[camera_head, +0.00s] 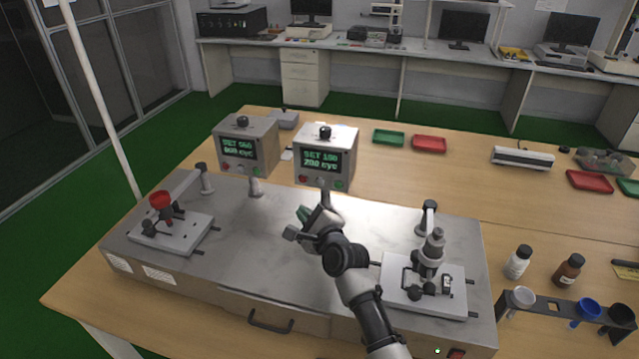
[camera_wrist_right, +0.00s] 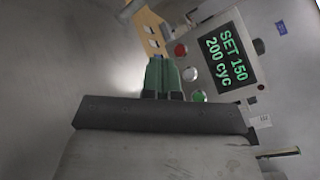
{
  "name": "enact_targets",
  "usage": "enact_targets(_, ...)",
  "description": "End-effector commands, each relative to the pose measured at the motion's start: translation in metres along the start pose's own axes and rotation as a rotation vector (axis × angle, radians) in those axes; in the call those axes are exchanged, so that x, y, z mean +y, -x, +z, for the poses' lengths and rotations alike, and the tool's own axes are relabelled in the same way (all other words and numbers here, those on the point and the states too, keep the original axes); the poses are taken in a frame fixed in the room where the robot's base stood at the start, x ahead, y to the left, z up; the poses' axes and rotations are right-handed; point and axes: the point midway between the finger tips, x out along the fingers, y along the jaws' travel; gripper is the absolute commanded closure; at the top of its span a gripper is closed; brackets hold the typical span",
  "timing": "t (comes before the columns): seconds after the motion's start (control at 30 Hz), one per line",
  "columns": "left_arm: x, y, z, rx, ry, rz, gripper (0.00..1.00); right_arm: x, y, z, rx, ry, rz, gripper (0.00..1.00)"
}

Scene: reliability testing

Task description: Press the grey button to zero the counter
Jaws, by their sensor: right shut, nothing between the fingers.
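The right counter box (camera_head: 350,141) stands on a post on the grey test machine, its screen reading "SET 150, 200 cyc". In the right wrist view its panel shows a red button (camera_wrist_right: 181,50), the grey button (camera_wrist_right: 190,74) and a green button (camera_wrist_right: 199,96) in a row. My right gripper (camera_head: 303,213) is shut and empty, below and in front of this box. In the wrist view its green fingertips (camera_wrist_right: 161,62) are close beside the grey button in the picture; I see no clear contact. My left gripper is out of view.
A second counter box (camera_head: 262,140) stands to the left, with its own screen and buttons. Test fixtures stand on the machine (camera_head: 235,245) at left and right (camera_head: 432,260). Bottles (camera_head: 518,262) and a cup rack are at the right. Bare machine top lies left of my gripper.

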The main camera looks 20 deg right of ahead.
Motion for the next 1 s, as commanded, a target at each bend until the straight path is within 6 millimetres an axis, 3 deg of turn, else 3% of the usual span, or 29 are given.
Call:
enact_targets(0.47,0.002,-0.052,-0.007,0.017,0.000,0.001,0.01,-0.027,-0.041,-0.034,0.000,0.003,-0.003,1.00)
enact_targets(0.7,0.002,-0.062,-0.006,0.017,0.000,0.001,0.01,-0.040,-0.057,-0.042,0.000,0.001,0.000,1.00)
enact_targets(1.0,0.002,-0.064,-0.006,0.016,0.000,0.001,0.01,-0.044,-0.060,-0.044,0.000,0.001,0.001,1.00)
